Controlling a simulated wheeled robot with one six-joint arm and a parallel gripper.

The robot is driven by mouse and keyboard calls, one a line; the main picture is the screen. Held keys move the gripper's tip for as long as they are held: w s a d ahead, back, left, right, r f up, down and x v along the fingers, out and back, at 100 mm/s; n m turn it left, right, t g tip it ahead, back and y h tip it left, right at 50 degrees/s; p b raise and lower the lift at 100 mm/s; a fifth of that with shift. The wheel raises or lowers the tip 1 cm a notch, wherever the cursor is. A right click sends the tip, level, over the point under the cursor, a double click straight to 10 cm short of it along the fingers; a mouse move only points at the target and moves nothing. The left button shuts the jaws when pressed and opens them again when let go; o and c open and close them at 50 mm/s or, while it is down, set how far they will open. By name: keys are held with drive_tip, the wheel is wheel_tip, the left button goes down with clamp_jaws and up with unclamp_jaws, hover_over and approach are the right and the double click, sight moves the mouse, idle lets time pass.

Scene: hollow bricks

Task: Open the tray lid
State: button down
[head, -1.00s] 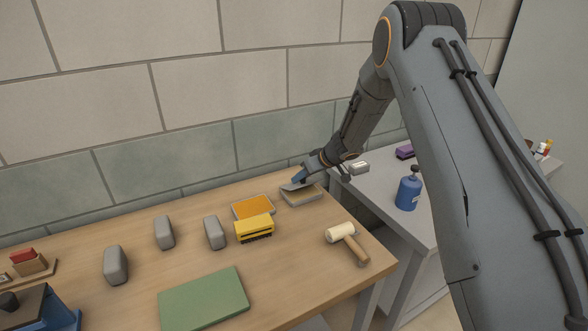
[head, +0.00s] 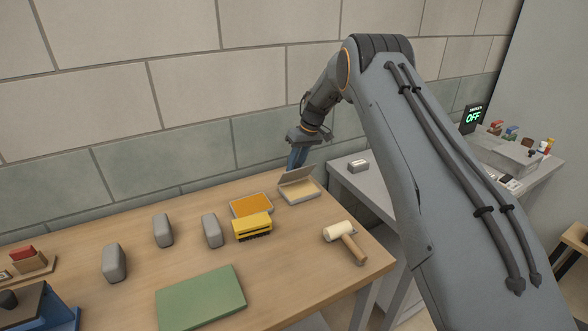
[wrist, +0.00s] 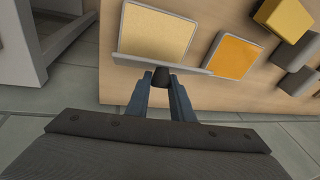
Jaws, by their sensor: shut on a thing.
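The tray (head: 299,194) stands near the back edge of the wooden table, with a pale tan inside showing. Its thin grey lid (head: 296,175) is tilted up steeply along the tray's back side. In the wrist view the tray (wrist: 155,32) is at top centre, and the lid (wrist: 195,69) is seen nearly edge-on. My gripper (head: 294,164) reaches down to the lid from above and behind. In the wrist view my gripper (wrist: 160,76) has its blue fingers closed around a small dark part at the lid, probably its handle.
An orange-filled tray (head: 250,205) and a yellow brush (head: 252,226) are just left of the tray. A mallet (head: 345,240) lies in front to the right. Several grey blocks (head: 211,231) and a green mat (head: 201,298) are further left. The stone wall is close behind.

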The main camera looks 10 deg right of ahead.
drive_tip(key=shift+w+a+g, duration=0.15)
drive_tip(key=shift+w+g, duration=0.3)
drive_tip(key=shift+g, duration=0.05)
drive_tip(key=shift+r, duration=0.1)
drive_tip(key=c, duration=1.5)
unclamp_jaws()
drive_tip(key=shift+c, duration=0.2)
drive_tip(key=shift+s, duration=0.1)
